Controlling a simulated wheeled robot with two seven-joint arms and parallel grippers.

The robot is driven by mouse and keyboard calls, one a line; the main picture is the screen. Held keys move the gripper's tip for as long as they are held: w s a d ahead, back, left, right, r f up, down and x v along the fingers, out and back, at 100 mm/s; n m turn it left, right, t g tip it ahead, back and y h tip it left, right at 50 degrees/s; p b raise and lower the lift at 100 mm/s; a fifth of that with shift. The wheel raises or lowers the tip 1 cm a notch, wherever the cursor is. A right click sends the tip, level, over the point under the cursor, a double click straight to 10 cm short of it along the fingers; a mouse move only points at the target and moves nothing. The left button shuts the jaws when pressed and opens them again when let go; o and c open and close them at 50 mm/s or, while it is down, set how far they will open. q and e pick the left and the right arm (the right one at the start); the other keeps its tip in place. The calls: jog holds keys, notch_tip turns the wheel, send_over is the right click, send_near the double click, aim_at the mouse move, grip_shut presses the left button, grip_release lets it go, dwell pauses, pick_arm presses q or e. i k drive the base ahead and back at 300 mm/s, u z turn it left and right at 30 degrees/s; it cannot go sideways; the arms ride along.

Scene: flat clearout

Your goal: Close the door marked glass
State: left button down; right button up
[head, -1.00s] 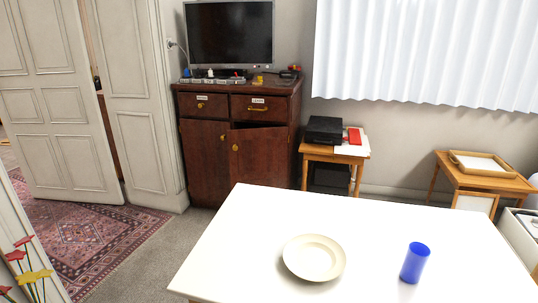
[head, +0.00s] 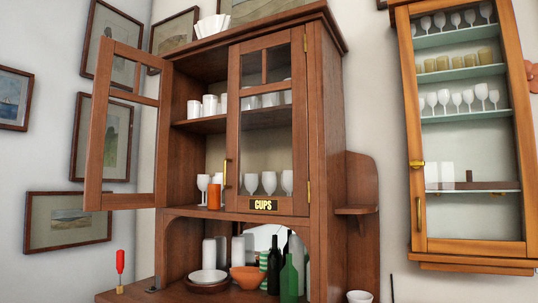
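No door with a readable "glass" mark shows in the head view. A brown wooden cabinet (head: 325,140) stands in the middle. Its left glazed door (head: 97,150) is swung wide open to the left, and I see no label on it. Its right glazed door (head: 233,110) looks shut and bears a plate reading "CUPS" (head: 263,204). A lighter wooden wall cabinet (head: 404,100) hangs at the right; its glazed door (head: 417,215) looks shut, with no readable label. Neither of my grippers is in view.
White cups (head: 210,105) and an orange cup (head: 214,197) stand inside the brown cabinet. On its lower counter are an orange bowl (head: 246,278), dark and green bottles (head: 289,280), and a red-handled item (head: 120,268). Framed pictures (head: 68,222) hang behind the open door.

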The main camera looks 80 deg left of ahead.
aim_at(94, 200)
jog(key=u, duration=2.6)
jog(key=k, duration=0.65)
jog(key=u, duration=0.95)
jog(key=i, duration=0.9)
jog(key=u, duration=0.9)
jog(key=i, duration=1.25)
jog(key=z, duration=1.1)
jog(key=i, duration=0.8)
jog(key=z, duration=0.95)
